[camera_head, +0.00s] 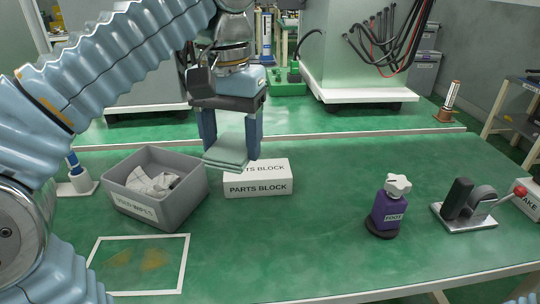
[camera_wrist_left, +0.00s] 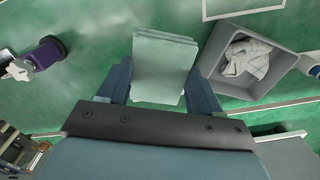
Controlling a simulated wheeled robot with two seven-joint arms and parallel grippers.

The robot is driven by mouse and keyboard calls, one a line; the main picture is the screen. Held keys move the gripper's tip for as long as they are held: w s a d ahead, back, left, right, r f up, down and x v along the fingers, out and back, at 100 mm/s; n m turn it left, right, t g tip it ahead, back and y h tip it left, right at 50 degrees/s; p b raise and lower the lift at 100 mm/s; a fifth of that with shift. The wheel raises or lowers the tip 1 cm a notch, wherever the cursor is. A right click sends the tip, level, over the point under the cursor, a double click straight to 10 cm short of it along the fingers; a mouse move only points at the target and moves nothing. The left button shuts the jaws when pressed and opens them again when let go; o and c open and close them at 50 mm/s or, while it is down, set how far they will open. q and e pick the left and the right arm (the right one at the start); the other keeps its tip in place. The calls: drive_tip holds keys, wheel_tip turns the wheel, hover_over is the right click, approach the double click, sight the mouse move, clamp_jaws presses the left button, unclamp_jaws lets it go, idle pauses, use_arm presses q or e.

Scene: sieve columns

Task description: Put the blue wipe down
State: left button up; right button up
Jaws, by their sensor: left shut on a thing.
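My left gripper (camera_head: 229,139) is shut on a folded wipe (camera_head: 226,152) of pale blue-green cloth. My right gripper is in neither view.
A grey used-wipes bin (camera_head: 178,207) with crumpled white cloth stands left of the wipe. A white-framed stained patch (camera_head: 183,262) is front left. A purple bottle (camera_head: 386,212) and a metal clamp (camera_head: 470,219) stand right.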

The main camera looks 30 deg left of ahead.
sight(253, 169)
use_arm(q)
drive_tip(key=w+a+f, duration=0.1)
drive_tip(key=w+f, duration=0.1)
drive_tip(key=w, duration=0.1)
drive_tip(key=w+a+f, duration=0.1)
drive_tip(key=w+f, duration=0.1)
drive_tip(key=w, duration=0.2)
drive_tip(key=w+a+f, duration=0.1)
drive_tip(key=w+f, duration=0.2)
drive_tip(key=w, duration=0.1)
drive_tip(key=shift+w+a+f, duration=0.1)
drive_tip(key=shift+a, duration=0.2)
drive_tip(key=shift+w+a+f, duration=0.15)
drive_tip(key=shift+w+f, duration=0.3)
drive_tip(key=shift+f, duration=0.15)
drive_tip(key=f, duration=0.2)
drive_tip(key=w+f, duration=0.1)
drive_tip(key=f, duration=0.1)
drive_tip(key=shift+a+b, duration=0.2)
drive_tip(key=shift+b, duration=0.15)
drive_tip(key=shift+f, duration=0.2)
drive_tip(key=shift+f, duration=0.15)
drive_tip(key=o, duration=1.1)
